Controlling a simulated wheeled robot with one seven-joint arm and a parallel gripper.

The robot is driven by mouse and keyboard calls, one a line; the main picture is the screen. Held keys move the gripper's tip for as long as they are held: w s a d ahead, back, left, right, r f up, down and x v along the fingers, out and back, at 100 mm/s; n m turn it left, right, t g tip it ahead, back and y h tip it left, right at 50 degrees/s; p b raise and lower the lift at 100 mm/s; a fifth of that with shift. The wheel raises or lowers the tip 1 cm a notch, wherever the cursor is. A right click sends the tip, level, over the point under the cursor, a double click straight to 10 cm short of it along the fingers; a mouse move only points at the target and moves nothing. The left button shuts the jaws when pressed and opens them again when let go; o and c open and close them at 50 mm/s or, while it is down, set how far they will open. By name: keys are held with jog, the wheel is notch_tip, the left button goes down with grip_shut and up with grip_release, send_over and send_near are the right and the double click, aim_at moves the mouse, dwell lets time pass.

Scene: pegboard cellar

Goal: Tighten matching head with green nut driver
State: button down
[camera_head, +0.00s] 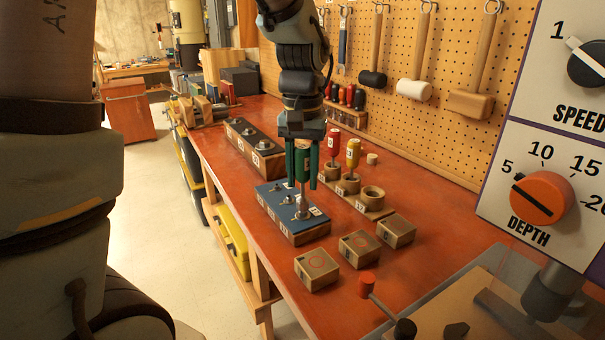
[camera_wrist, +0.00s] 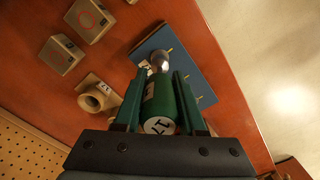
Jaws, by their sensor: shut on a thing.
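My gripper (camera_head: 302,181) is shut on the green nut driver (camera_head: 303,163) and holds it upright, metal socket down, over the right part of the blue-topped block (camera_head: 272,191). Several metal heads with small labels stand on that block. The socket reaches down to one of the heads; I cannot tell if it is seated around it. In the wrist view, the green handle (camera_wrist: 161,103) lies between the fingers (camera_wrist: 160,74), and its end cap carries a dark number on white. Its socket hides the head under it on the blue top (camera_wrist: 190,75).
A wooden rack (camera_head: 376,213) right of my gripper holds a red driver (camera_head: 334,142) and a yellow driver (camera_head: 352,155); its front ring (camera_head: 373,193) is empty. Several wooden blocks (camera_head: 316,268) sit nearer. A dark-topped block (camera_head: 254,141) stands behind. The pegboard (camera_head: 450,110) bounds the right.

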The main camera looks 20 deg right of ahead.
jog(key=shift+f+b, duration=0.5)
jog(key=shift+f, duration=0.4)
dwell(0.3)
